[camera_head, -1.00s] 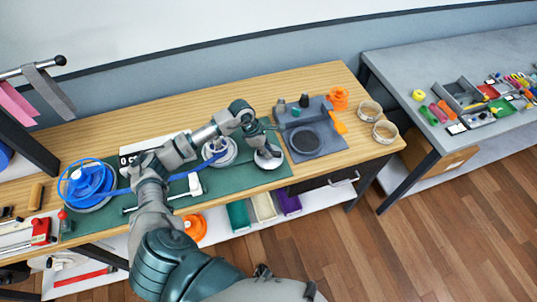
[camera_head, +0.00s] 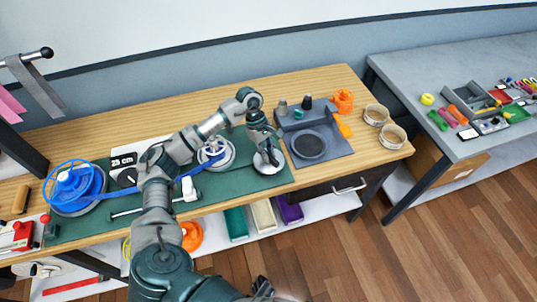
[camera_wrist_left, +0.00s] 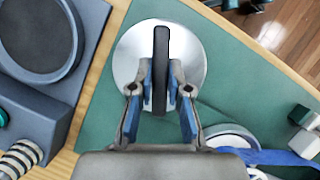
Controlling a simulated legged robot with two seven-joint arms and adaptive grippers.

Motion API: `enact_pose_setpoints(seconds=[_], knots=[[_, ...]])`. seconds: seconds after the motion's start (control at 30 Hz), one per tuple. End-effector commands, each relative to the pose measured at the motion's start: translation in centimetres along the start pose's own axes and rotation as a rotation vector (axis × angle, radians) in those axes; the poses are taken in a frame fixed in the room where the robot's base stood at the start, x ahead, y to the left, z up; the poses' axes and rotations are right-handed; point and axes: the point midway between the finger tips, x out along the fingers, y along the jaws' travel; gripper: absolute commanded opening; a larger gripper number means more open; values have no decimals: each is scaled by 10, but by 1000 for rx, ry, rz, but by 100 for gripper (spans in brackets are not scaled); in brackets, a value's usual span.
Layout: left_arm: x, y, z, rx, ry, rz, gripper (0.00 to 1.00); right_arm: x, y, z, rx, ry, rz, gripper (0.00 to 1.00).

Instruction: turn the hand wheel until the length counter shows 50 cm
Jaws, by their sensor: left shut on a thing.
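The hand wheel is a pale round disc (camera_head: 268,163) with a dark upright bar (camera_wrist_left: 160,70) across it, on the green mat (camera_head: 232,188). My left gripper (camera_head: 266,146) reaches down over it; in the left wrist view my left gripper (camera_wrist_left: 160,88) is shut on the bar, one finger on each side. The length counter (camera_head: 123,160) is a white display at the back left, appearing to read 23 cm in small figures. A blue strap (camera_head: 208,164) runs from the blue spool (camera_head: 76,186) to the middle reel (camera_head: 222,152). A dark shape at the bottom edge may be my right gripper (camera_head: 262,287).
A grey tray (camera_head: 330,155) with a dark round recess stands right of the wheel. Two rings (camera_head: 391,136) lie at the bench's right end. A white clamp (camera_head: 189,190) stands by the strap. A grey table (camera_head: 415,75) stands farther right.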

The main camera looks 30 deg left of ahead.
Motion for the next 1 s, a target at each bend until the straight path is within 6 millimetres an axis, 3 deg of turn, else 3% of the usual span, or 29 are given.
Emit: enact_pose_setpoints(seconds=[0.47,0.5,0.6,0.87,1.0], knots=[[-4,2,-1,13,3,6,0,-3,0,-3,0,1,0,0],[-4,2,-1,13,3,6,21,-3,0,-3,0,1,0,0],[-4,2,0,13,3,4,42,-3,0,-3,0,2,0,0],[-2,1,0,13,1,-1,42,-2,0,-2,0,0,0,0],[-12,2,0,13,2,2,42,-3,1,-2,1,2,0,0]])
